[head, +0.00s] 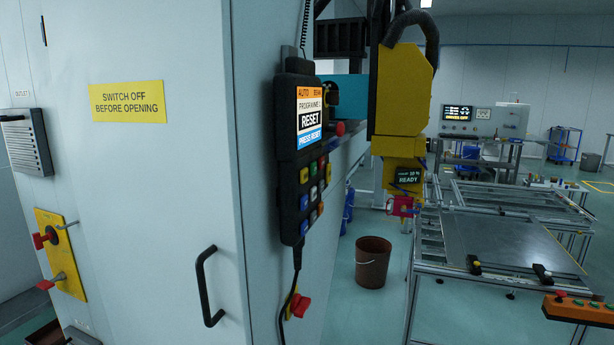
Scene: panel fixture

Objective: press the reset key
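A dark hand-held control unit (299,150) is mounted upright on the side of the grey cabinet, turned partly away from me. Its lit screen (309,113) reads "AUTO", "PROGRAMME", "RESET" and, on a blue band, "PRESS RESET". Below the screen is a keypad (312,190) with several small coloured keys, among them red, blue, yellow, green and white. I cannot read labels on the keys, so I cannot tell which one is the reset key. I see no gripper that I can tell is mine.
The cabinet (160,190) fills the left, with a protruding black handle (206,287) and red-handled switches (55,250). Cables hang above and below the unit. A yellow machine arm (403,95) stands just right. A brown bucket (373,262) and a metal-framed table (510,250) are beyond.

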